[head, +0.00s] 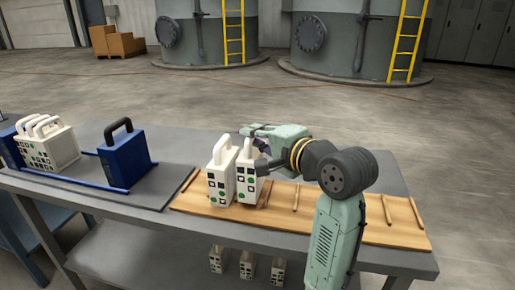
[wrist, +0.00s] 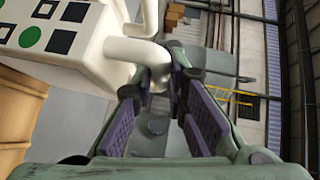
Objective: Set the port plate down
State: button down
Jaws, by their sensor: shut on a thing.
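A white port plate (head: 247,183) with black squares and green dots stands upright over the left part of the wooden rack board (head: 345,226). My gripper (head: 259,152) reaches it from the right and is shut on its handle. In the wrist view the plate (wrist: 58,42) fills the upper left, and its white handle runs between the finger pads (wrist: 160,105). A second, similar white plate (head: 219,184) stands close on its left. I cannot tell whether the held plate's bottom touches the board.
The filter press, with blue end blocks (head: 124,157), blue side rails and white plates (head: 48,150), stands on the left of the table. Wooden strips cross the board; its right part is free of plates. Several small plates (head: 247,264) sit on the lower shelf.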

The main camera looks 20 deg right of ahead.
jog(key=shift+f, duration=1.15)
jog(key=c, duration=1.6)
grip_release()
jog(key=shift+f, duration=0.15)
jog(key=shift+r, duration=0.2)
jog(key=b+v, duration=0.1)
jog(key=v, duration=1.1)
jog(key=shift+w, duration=0.1)
